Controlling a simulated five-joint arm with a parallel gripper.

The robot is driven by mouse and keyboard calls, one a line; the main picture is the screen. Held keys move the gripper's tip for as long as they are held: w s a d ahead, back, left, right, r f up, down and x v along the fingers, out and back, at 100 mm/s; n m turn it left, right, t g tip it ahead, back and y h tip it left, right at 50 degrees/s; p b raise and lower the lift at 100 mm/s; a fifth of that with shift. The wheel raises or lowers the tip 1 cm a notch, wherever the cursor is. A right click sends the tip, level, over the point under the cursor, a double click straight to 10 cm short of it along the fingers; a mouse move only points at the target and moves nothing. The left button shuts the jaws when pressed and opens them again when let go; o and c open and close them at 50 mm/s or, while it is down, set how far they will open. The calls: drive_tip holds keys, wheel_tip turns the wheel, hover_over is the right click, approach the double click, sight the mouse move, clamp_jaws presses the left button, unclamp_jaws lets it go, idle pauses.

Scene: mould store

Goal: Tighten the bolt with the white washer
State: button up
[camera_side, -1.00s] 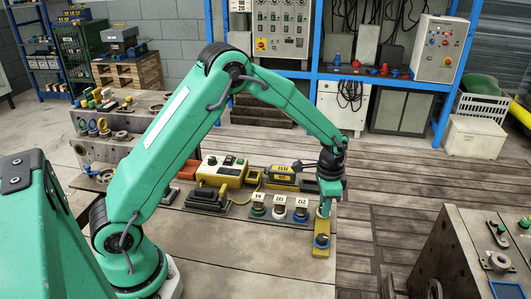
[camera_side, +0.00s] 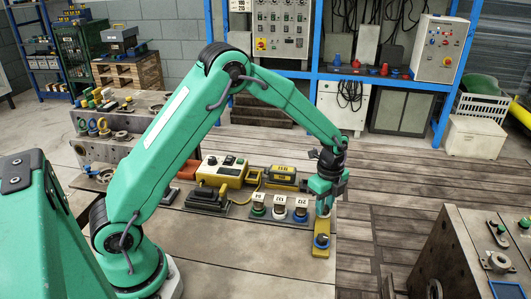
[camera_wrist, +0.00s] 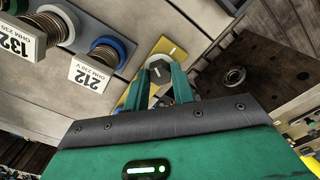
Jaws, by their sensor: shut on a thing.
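A row of three posts on the bench has a green ring, a white washer (camera_side: 279,214) and a blue ring (camera_side: 301,216), with number tags. My gripper (camera_side: 324,212) is right of this row, pointing down over a yellow bar (camera_side: 321,252) with a blue ring on it. In the wrist view my gripper (camera_wrist: 160,76) has its green fingers closed on a dark hex head (camera_wrist: 157,71) above the yellow bar (camera_wrist: 165,47). The fingers hide part of what lies under the head. The tagged blue ring (camera_wrist: 126,48) stands apart from my fingers.
A yellow box with dark knobs (camera_side: 224,170) and a yellow meter with a display (camera_side: 283,174) stand behind the row. The bench edge is close to the right of my gripper. Another worktop (camera_side: 460,240) is at the far right.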

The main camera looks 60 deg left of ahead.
drive_tip(key=m, duration=0.5)
drive_tip(key=shift+w+d+r+m, duration=0.1)
drive_tip(key=shift+r+m, duration=0.05)
drive_tip(key=shift+m, duration=0.15)
drive_tip(key=m, duration=0.5)
drive_tip(key=shift+m, duration=0.4)
drive_tip(key=o, duration=1)
wheel_tip(320, 180, up, 8)
drive_tip(key=shift+f, duration=0.25)
drive_tip(key=shift+r, duration=0.1)
